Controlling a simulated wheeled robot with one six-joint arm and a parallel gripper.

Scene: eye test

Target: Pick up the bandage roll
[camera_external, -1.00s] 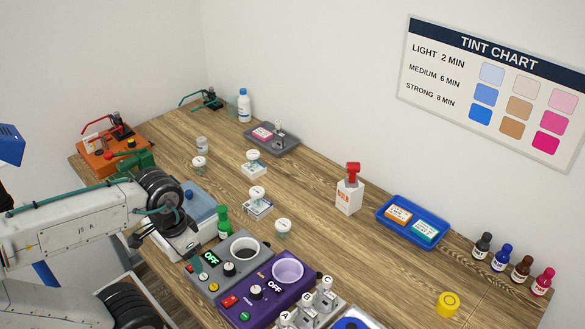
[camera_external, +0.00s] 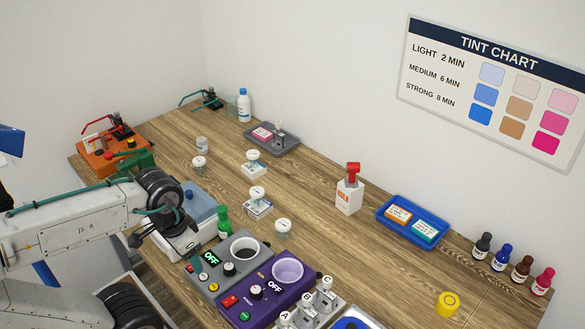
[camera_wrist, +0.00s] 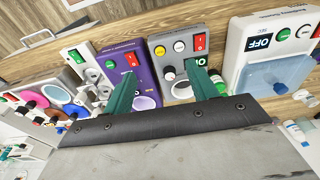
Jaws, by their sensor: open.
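I cannot make out a bandage roll for certain in either view. A yellow round item (camera_external: 448,304) with a ring on its top stands alone at the front right of the table; I cannot tell what it is. My gripper (camera_external: 198,264) is at the left front of the table, by the grey tint unit (camera_external: 212,285), far to the left of the yellow item. In the wrist view, the two green fingers of my gripper (camera_wrist: 163,72) are spread apart with nothing held between them. The purple unit (camera_wrist: 127,58) and grey unit lie beyond them.
A green-capped bottle (camera_external: 223,221) stands close to my gripper. White-lidded jars (camera_external: 283,226), a white box with a red top (camera_external: 349,196), a blue tray (camera_external: 384,220) and dark and coloured bottles (camera_external: 502,257) stand on the table. The middle right is mostly clear wood.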

